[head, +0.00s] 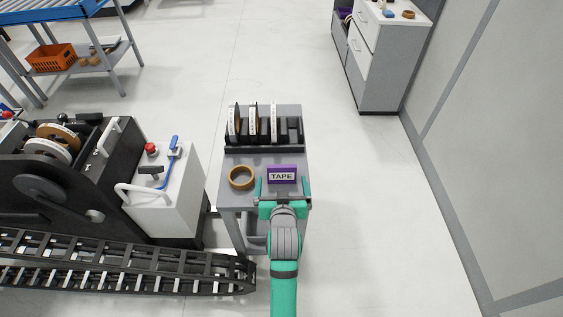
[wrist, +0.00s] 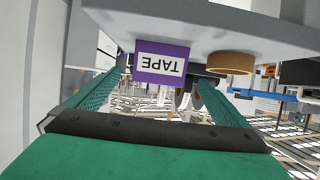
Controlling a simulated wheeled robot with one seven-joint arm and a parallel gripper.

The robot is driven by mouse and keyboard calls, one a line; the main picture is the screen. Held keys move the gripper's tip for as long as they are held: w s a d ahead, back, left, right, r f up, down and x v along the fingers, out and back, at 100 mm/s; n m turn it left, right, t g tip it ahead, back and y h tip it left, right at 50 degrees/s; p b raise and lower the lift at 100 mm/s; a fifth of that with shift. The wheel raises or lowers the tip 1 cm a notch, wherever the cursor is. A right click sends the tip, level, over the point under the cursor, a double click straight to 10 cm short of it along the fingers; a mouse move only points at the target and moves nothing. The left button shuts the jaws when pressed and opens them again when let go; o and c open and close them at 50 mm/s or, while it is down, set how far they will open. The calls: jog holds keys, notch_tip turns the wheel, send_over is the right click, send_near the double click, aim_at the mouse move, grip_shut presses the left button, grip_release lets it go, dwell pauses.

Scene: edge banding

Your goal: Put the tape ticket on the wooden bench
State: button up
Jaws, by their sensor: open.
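The tape ticket (head: 282,168), a purple block with a white label reading "TAPE", stands on a small grey cart (head: 236,200) in the head view. My gripper (head: 283,184) is open at the cart's near side, with one green finger to each side of the ticket. The upside-down wrist view shows the ticket (wrist: 161,79) between the fingertips (wrist: 163,82), with no clear sign of contact. I see no wooden bench in either view.
A brown tape roll (head: 241,178) lies left of the ticket. A black rack (head: 264,146) with several upright rolls stands behind it. The edge-banding machine (head: 60,185) is at left. A grey cabinet (head: 382,65) stands far right; the floor right of the cart is clear.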

aim_at(282, 172)
jog(key=shift+w, duration=0.45)
jog(key=x, duration=0.4)
jog(key=shift+w, duration=0.3)
jog(key=shift+f+x, duration=0.15)
jog(key=shift+x, duration=1.45)
jog(key=shift+f+x, duration=0.15)
jog(key=shift+x, duration=1.4)
jog(key=shift+s, duration=0.15)
jog(key=shift+c, duration=0.6)
jog(key=c, duration=1)
jog(key=shift+a, duration=0.1)
jog(key=shift+c, duration=0.4)
